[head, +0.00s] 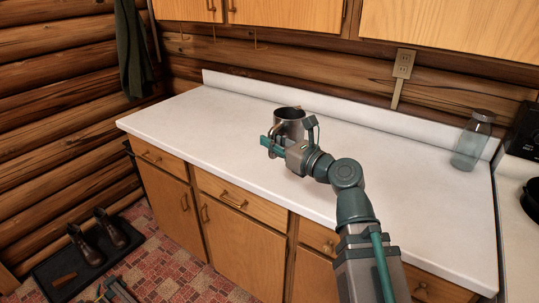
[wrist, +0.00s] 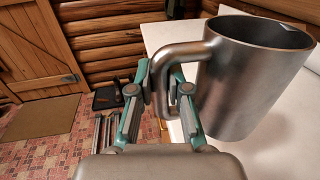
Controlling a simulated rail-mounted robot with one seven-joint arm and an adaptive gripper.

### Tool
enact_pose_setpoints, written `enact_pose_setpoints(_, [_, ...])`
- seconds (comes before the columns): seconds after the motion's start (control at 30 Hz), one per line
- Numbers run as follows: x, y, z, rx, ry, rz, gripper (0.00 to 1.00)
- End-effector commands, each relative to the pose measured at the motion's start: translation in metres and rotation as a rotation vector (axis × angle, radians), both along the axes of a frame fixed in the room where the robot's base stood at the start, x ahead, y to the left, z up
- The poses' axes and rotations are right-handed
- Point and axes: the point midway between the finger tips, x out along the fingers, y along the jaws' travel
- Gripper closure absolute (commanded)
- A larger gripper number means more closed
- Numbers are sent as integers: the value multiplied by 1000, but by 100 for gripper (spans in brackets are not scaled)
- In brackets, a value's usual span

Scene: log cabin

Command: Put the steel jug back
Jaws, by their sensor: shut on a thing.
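The steel jug (head: 289,121) is a grey metal cup-shaped vessel with a side handle, over the white counter (head: 190,116) in the head view. In the wrist view the jug (wrist: 248,75) fills the right side, tilted in the picture, with its open rim at the top. My gripper (wrist: 163,106) is shut on the jug's handle, one finger on each side of it. In the head view my gripper (head: 272,143) is at the near side of the jug and covers part of it. I cannot tell whether the jug's base touches the counter.
A clear glass jar (head: 473,140) with a grey lid stands at the counter's right end, beside the stove (head: 520,190). A low backsplash (head: 350,112) runs along the back. Wooden cabinets (head: 270,14) hang above. The left part of the counter is clear. Boots (head: 100,236) stand on a floor tray.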

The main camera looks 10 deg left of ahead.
Motion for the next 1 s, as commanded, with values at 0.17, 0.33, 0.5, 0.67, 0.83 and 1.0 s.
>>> enact_pose_setpoints(0.17, [14, 2, 0, 0, 3, -1, 100])
enact_pose_setpoints(0.33, [22, 4, -1, 0, 3, 2, 100])
enact_pose_setpoints(0.5, [29, 5, -6, -1, 2, 3, 100])
enact_pose_setpoints(0.67, [33, 5, -10, 0, 1, 0, 100])
enact_pose_setpoints(0.83, [51, 7, -21, -1, 1, -2, 100])
enact_pose_setpoints(1.0, [78, 11, -32, 0, 1, -2, 100])
